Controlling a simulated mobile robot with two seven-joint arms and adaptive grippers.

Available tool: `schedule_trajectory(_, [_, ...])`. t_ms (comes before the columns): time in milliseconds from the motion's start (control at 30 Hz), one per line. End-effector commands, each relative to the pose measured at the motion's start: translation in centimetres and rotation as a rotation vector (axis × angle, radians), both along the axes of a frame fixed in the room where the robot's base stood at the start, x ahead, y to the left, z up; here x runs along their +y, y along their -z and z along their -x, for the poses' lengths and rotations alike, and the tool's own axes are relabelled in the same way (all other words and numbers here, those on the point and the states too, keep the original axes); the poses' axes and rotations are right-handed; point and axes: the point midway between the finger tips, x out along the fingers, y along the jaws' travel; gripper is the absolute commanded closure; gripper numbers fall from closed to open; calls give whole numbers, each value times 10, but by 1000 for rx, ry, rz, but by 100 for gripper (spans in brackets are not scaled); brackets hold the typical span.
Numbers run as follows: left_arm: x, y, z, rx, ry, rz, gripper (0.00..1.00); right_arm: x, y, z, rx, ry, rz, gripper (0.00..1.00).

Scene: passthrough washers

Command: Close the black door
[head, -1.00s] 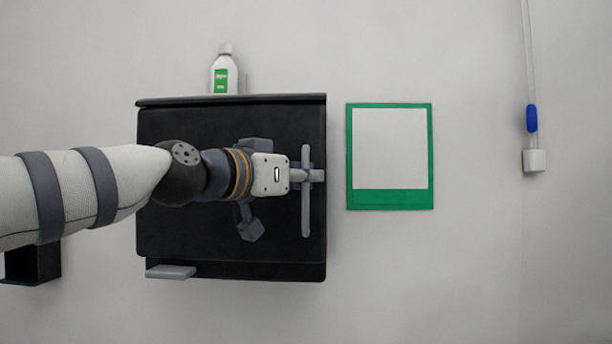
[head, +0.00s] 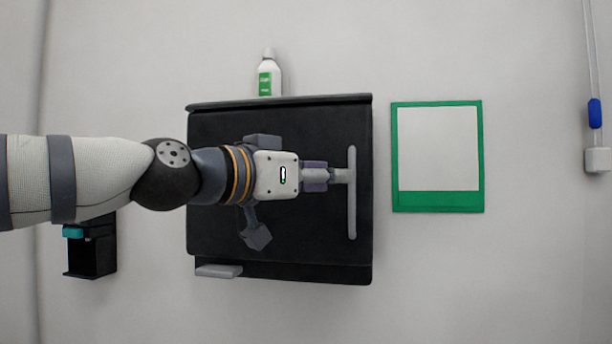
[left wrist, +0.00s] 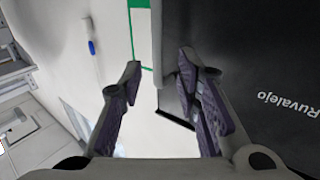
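The black door (head: 330,235) fills the front of a dark cabinet on the wall in the head view. A grey bar handle (head: 352,220) stands upright near its right edge. I cannot tell whether the door is fully shut. My left gripper (head: 340,175) is in front of the door, with its fingertips close to the middle of the handle; contact is unclear. In the left wrist view the fingers of my left gripper (left wrist: 160,70) are spread apart, and the black door (left wrist: 270,60) with white lettering is at the right. My right gripper is in neither view.
A white bottle (head: 269,75) with a green label stands above the cabinet. A green-framed panel (head: 438,201) is on the wall to the right. A blue and white pull cord (head: 594,113) hangs further right. A small dark box (head: 92,258) is at the lower left.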

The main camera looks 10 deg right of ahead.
Motion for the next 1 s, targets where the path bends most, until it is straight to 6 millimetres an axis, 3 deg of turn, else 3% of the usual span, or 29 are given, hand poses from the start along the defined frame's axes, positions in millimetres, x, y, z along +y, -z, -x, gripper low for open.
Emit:
schedule_trajectory(100, [26,-1,15,-2,-1,1,70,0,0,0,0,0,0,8])
schedule_trajectory(233, [42,-1,24,0,0,1,70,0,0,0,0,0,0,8])
schedule_trajectory(767, [46,2,27,4,0,-1,70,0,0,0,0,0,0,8])
schedule_trajectory(867, [42,40,20,73,-6,-24,70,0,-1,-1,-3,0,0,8])
schedule_trajectory(967, [38,126,13,228,-27,-74,70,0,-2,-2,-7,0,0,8])
schedule_trajectory(1000, [39,166,14,305,-40,-97,70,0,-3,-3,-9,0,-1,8])
